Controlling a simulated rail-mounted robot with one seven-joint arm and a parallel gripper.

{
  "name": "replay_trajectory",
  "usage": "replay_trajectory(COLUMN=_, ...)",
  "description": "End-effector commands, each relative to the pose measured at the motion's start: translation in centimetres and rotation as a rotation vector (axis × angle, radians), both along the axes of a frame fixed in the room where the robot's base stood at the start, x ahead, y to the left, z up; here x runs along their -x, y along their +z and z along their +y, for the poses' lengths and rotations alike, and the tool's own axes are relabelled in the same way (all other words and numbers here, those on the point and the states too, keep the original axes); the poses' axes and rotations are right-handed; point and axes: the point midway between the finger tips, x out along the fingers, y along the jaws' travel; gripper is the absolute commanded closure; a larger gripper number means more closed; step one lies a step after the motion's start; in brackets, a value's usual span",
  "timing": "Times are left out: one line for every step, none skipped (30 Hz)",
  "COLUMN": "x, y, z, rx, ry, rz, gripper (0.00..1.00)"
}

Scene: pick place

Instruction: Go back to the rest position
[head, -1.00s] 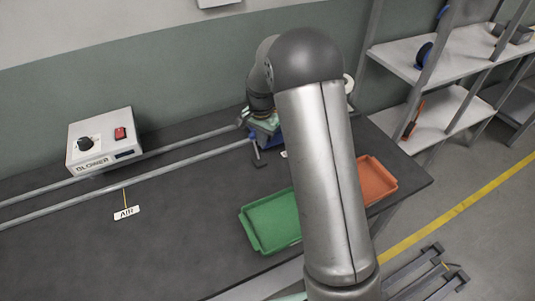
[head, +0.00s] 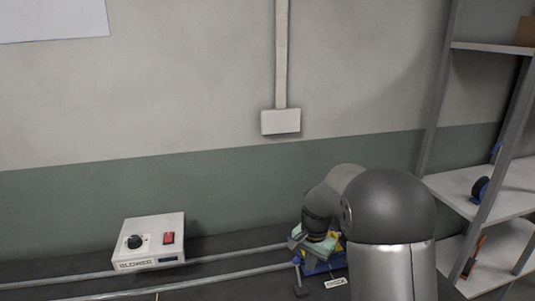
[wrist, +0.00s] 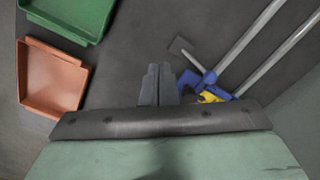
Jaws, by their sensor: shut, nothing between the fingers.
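My gripper (wrist: 157,75) shows in the wrist view with its two dark fingers together and nothing between them. It hangs over the dark bench top, beside a blue and yellow fixture (wrist: 205,85) at the rail ends. In the head view my arm rises at the lower right and bends down to the green hand of my gripper (head: 318,245) above the bench. The fingertips cannot be made out there.
An orange tray (wrist: 52,105) and a green tray (wrist: 92,38) lie left of my gripper in the wrist view. Two metal rails (head: 220,272) run along the bench. A blower box (head: 150,242) stands at the left; a shelf rack (head: 500,195) stands at the right.

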Motion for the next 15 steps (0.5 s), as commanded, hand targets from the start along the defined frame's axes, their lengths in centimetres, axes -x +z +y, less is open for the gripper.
replay_trajectory(x=2.0, y=2.0, z=-0.1, rx=-0.005, ry=0.046, rz=-0.011, gripper=1.00)
replay_trajectory(x=3.4, y=3.0, z=-0.2, rx=-0.006, ry=0.080, rz=-0.016, gripper=1.00)
replay_trajectory(x=5.4, y=4.2, z=-0.3, rx=-0.007, ry=0.130, rz=-0.020, gripper=1.00)
replay_trajectory(x=6.9, y=5.1, z=-0.4, rx=-0.007, ry=0.170, rz=-0.024, gripper=1.00)
replay_trajectory(x=8.5, y=5.8, z=-0.5, rx=-0.008, ry=0.209, rz=-0.027, gripper=1.00)
replay_trajectory(x=10.6, y=6.7, z=-0.5, rx=-0.006, ry=0.263, rz=-0.032, gripper=1.00)
replay_trajectory(x=12.2, y=7.2, z=-0.5, rx=-0.006, ry=0.303, rz=-0.035, gripper=1.00)
replay_trajectory(x=13.8, y=7.7, z=-0.6, rx=-0.004, ry=0.342, rz=-0.039, gripper=1.00)
replay_trajectory(x=16.0, y=8.2, z=-0.6, rx=-0.002, ry=0.394, rz=-0.045, gripper=1.00)
replay_trajectory(x=17.5, y=8.4, z=-0.7, rx=0.000, ry=0.432, rz=-0.048, gripper=1.00)
replay_trajectory(x=19.0, y=8.6, z=-0.8, rx=0.004, ry=0.468, rz=-0.052, gripper=1.00)
replay_trajectory(x=21.0, y=8.7, z=-0.8, rx=0.007, ry=0.513, rz=-0.054, gripper=1.00)
replay_trajectory(x=22.3, y=8.7, z=-0.8, rx=0.010, ry=0.545, rz=-0.056, gripper=1.00)
replay_trajectory(x=23.5, y=8.7, z=-0.9, rx=0.014, ry=0.575, rz=-0.057, gripper=1.00)
replay_trajectory(x=24.9, y=8.6, z=-0.9, rx=0.018, ry=0.612, rz=-0.059, gripper=1.00)
